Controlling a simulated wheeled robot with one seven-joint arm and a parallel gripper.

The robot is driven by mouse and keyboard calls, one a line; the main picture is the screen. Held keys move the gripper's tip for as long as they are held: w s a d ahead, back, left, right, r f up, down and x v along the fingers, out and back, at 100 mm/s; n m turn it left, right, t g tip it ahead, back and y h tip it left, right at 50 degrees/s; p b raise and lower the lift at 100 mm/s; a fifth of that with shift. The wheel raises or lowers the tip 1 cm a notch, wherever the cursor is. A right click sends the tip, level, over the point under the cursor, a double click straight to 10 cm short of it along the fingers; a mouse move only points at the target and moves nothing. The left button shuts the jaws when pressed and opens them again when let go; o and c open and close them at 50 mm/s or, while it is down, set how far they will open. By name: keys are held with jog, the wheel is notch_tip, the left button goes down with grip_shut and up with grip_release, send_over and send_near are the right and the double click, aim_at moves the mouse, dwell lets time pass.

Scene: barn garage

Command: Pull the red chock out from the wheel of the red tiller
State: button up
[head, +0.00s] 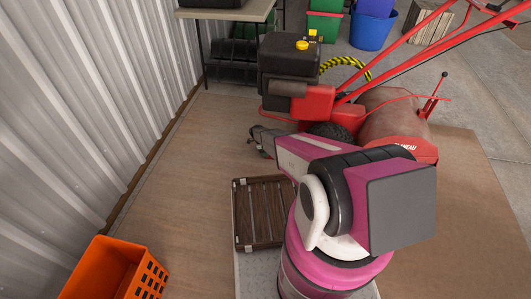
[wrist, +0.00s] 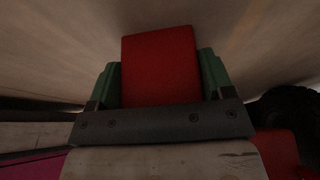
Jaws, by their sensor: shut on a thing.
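The red tiller (head: 318,103) stands on the brown floor sheet with its black engine toward the left and red handles rising right. Its dark wheel (head: 332,130) is partly hidden behind my arm. My gripper (wrist: 160,82) has its two green fingers on either side of the red chock (wrist: 160,62), shut on it. The dark round shape at the right of the wrist view looks like a wheel (wrist: 287,108), apart from the chock in the picture.
A brown slatted crate (head: 237,215) is just left of my arm. An orange crate (head: 95,268) is at the lower left. A corrugated wall runs along the left. A table (head: 228,14) stands behind. The floor sheet left of the tiller is clear.

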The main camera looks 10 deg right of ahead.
jog(key=shift+a, duration=0.1)
dwell(0.3)
jog(key=o, duration=1.3)
jog(key=shift+r, duration=0.1)
jog(key=v, duration=1)
jog(key=shift+a+r, duration=0.15)
jog(key=shift+r, duration=0.1)
jog(key=shift+w, duration=0.1)
jog(key=s+d+r+n+y, duration=0.1)
jog(key=s+d+r+n, duration=0.1)
jog(key=s+r+n, duration=0.5)
jog(key=s+d+r+n+t+y, duration=0.1)
jog(key=s+d+r+n, duration=0.2)
jog(key=s+r+n, duration=0.4)
jog(key=s+d+r+n+y, duration=0.2)
jog(key=s+r+n, duration=0.5)
jog(key=s+r, duration=1.4)
jog(key=shift+s+d+r+n, duration=0.1)
jog(key=shift+d+r, duration=0.1)
jog(key=shift+r, duration=1.05)
jog(key=shift+s+d+r+n, duration=0.1)
jog(key=shift+d+r, duration=0.05)
jog(key=shift+r, duration=1.15)
jog(key=shift+d+r+n, duration=0.1)
jog(key=shift+d+r, duration=0.1)
jog(key=shift+r, duration=1.05)
